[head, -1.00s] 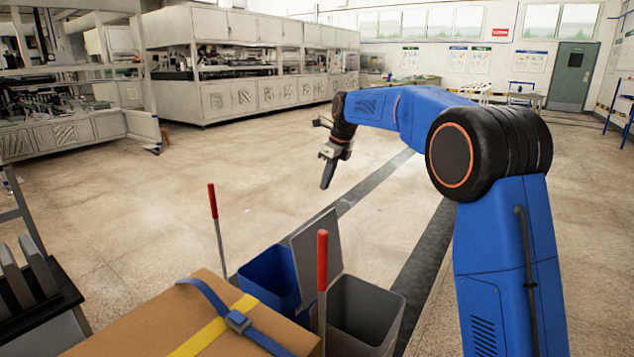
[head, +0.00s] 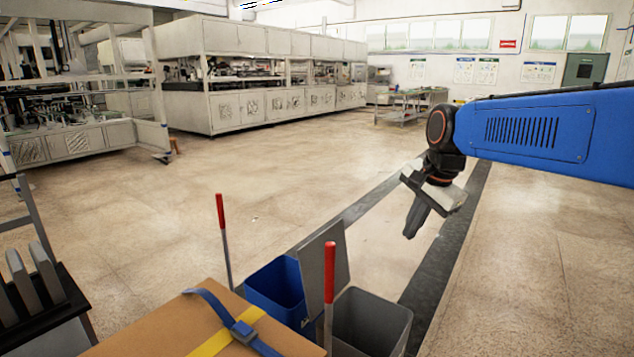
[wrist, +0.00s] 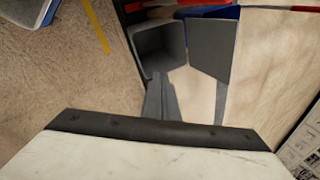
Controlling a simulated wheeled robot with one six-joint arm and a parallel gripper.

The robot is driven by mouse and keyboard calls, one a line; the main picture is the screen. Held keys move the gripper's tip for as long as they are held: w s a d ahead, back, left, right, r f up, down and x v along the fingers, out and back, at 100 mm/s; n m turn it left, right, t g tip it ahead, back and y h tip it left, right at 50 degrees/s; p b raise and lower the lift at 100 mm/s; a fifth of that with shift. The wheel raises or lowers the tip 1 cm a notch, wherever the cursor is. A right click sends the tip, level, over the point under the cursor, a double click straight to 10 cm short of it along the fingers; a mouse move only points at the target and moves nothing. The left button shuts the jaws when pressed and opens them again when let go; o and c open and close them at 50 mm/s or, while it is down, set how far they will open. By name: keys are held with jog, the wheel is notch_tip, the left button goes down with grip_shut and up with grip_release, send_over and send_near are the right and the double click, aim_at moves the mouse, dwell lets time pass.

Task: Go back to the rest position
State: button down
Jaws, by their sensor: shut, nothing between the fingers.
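My gripper (head: 414,222) hangs pointing down at the end of my blue arm, right of centre in the head view. It is shut and empty, with its dark fingers together. It is above the speckled floor, beyond and to the right of the bins. In the wrist view the closed fingers (wrist: 161,98) show in front of the grey bin.
A blue bin (head: 262,285) and a grey bin (head: 385,318) stand near a strapped cardboard box (head: 150,328). Two red-handled poles (head: 330,275) rise there. A black rack (head: 45,322) is at left. Machine cabinets (head: 270,105) line the back. The middle floor is clear.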

jog(key=s+d+f+n, duration=0.2)
jog(key=s+f+n, duration=0.2)
jog(key=s, duration=0.4)
jog(key=s+d+f+n+h, duration=0.1)
jog(key=s+d+f+n, duration=0.2)
jog(key=s, duration=0.6)
jog(key=s+d+f+n+t, duration=0.1)
jog(key=s+d+f+n, duration=0.1)
jog(key=s+f+n, duration=0.2)
jog(key=s+f, duration=0.2)
jog(key=s, duration=0.2)
jog(key=shift+s+d+f+n, duration=0.3)
jog(key=shift+f, duration=0.05)
